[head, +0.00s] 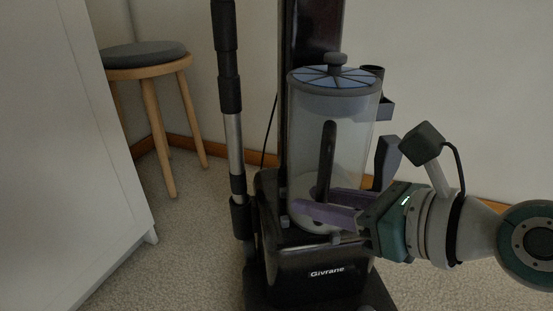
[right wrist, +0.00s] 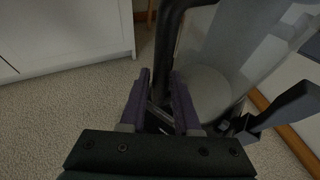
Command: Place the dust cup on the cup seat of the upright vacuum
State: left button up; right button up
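The dust cup (head: 351,130) is a clear cylinder with a blue-grey segmented lid, a dark knob and a dark upright handle. It stands upright in front of the black column of the upright vacuum (head: 311,30), just over its black base. The cup seat is mostly hidden under the cup, so I cannot tell whether the cup touches it. My right gripper (head: 310,205) comes in from the right, with its purple fingers around the lower handle. In the right wrist view the fingers (right wrist: 160,92) close on the dark handle, beside the clear cup (right wrist: 212,85). My left gripper is not in view.
A hose and wand (head: 234,130) stand upright left of the cup. A wooden stool (head: 150,62) with a grey seat is at the back left. A white cabinet (head: 65,160) fills the left side. Carpet (head: 190,240) lies clear between cabinet and vacuum.

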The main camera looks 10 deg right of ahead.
jog(key=shift+o, duration=1.3)
jog(key=shift+r, duration=0.1)
